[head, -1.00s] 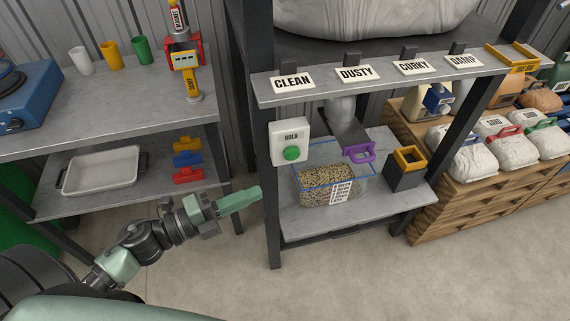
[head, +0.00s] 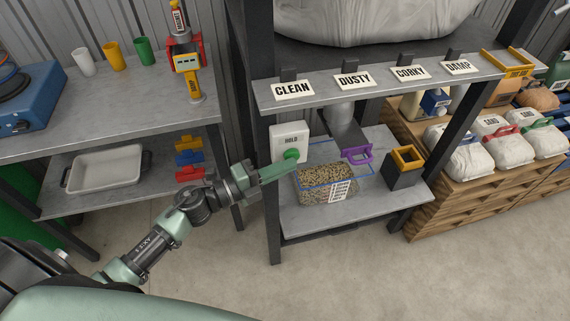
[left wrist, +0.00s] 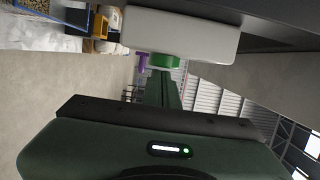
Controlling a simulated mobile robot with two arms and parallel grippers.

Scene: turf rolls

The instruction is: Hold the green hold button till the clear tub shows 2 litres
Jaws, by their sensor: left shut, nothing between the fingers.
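The white hold box (head: 289,134) is on the front left post of the shelf, with the green hold button (head: 291,154) low on its face. The button also shows in the left wrist view (left wrist: 165,60). My left gripper (head: 318,163) is shut and empty. Its fingers reach in front of the button, and the wrist view shows the tips at or very near it; I cannot tell if they press it. The clear tub (head: 359,177) stands on the lower shelf under the spout, largely filled with speckled granules. Its white scale label is too small to read. My right gripper is not in view.
A purple handle (head: 358,156) sits at the spout above the tub. A black box with a yellow rim (head: 406,160) stands right of the tub. A shelf post is close to my left arm. The floor in front is clear.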

